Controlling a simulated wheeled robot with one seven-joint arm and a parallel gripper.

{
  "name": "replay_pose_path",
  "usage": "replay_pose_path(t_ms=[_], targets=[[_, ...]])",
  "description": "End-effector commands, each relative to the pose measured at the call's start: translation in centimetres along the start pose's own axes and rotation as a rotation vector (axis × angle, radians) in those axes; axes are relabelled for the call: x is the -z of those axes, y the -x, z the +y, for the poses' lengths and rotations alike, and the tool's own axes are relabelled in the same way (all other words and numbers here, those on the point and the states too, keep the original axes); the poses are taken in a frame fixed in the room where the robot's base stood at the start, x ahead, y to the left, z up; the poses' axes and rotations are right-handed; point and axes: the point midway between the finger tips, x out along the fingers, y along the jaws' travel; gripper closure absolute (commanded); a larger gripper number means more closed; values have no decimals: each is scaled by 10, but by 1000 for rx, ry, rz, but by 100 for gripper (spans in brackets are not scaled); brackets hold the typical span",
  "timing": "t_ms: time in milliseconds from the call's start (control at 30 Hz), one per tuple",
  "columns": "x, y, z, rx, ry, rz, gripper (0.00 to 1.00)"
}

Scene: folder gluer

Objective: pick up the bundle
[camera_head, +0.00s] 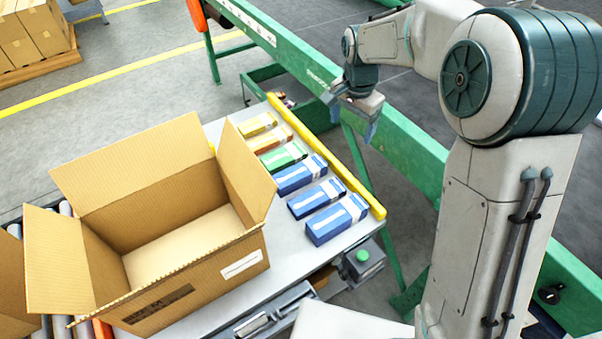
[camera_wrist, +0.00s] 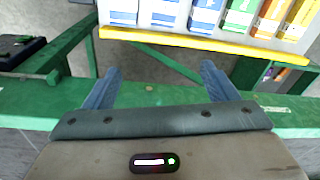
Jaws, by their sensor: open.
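A row of small flat cartons lies on the grey table (camera_head: 290,258) in the head view: yellow (camera_head: 257,124), orange (camera_head: 270,138), green (camera_head: 283,156) and three blue ones (camera_head: 300,174) (camera_head: 316,198) (camera_head: 337,219). I cannot tell which of them make up the bundle. Their near ends show at the top of the wrist view, such as a blue carton (camera_wrist: 207,14) and the green carton (camera_wrist: 240,16). My gripper (camera_head: 356,116) is open and empty, over the green conveyor frame and apart from the cartons. Its two fingers (camera_wrist: 160,75) are spread in the wrist view.
A yellow rail (camera_head: 330,160) edges the table between my gripper and the cartons. A large open, empty cardboard box (camera_head: 190,275) stands left of them. The green frame (camera_head: 405,150) runs along the right.

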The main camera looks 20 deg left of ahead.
Motion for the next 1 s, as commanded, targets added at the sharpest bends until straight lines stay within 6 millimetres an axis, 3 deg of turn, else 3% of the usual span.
replay_pose_path(t_ms=[33, 200, 400, 633, 1000], targets=[[-4, -23, -22, -9, -20, -14, 20], [-19, -77, -80, -29, -119, -41, 20], [-36, -121, -120, -47, -202, -57, 20], [-43, -147, -130, -55, -232, -63, 20], [-48, -212, -127, -54, -232, -63, 20]])
